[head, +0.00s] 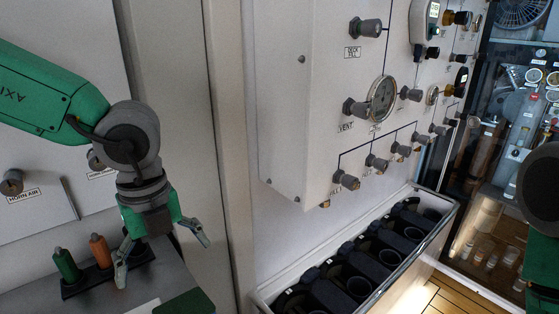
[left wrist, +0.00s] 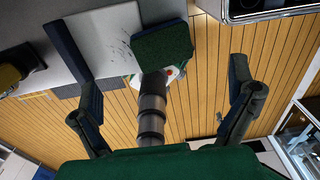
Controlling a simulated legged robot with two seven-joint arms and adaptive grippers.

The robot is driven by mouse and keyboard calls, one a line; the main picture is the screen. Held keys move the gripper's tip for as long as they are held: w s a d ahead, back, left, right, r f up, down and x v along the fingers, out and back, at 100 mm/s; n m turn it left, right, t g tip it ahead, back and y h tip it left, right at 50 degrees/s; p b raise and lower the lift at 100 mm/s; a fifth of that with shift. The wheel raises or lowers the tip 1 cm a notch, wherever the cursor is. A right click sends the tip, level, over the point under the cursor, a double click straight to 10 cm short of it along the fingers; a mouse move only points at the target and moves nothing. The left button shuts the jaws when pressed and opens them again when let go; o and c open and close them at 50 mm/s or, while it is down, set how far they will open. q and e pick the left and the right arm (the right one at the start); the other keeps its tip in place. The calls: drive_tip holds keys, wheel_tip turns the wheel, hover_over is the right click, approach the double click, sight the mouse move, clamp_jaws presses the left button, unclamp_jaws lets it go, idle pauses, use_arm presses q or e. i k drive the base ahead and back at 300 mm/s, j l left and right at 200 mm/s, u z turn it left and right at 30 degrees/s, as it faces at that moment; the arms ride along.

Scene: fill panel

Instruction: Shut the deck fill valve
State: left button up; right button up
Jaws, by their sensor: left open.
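The grey deck valve knob (head: 366,27) sticks out of the upper part of the white fill panel (head: 285,110). A small label under it reads "DECK" with a second line too small to read surely. My left gripper (head: 162,258) is open and empty, pointing down over the grey counter at the left, well apart from the panel. Its spread fingers also show in the left wrist view (left wrist: 160,85), with nothing held between them. The knob is not seen in the left wrist view. My right gripper is not in view.
The vent knob (head: 355,107), a round gauge (head: 382,98) and a lower row of knobs (head: 345,180) share the panel. An open bin of dark cups (head: 345,262) stands below. Green and orange handles (head: 100,250) stand near my left gripper. A wall post (head: 228,150) separates it from the panel.

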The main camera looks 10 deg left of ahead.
sight(370, 28)
drive_tip(key=k+l, duration=0.75)
drive_tip(key=k, duration=0.1)
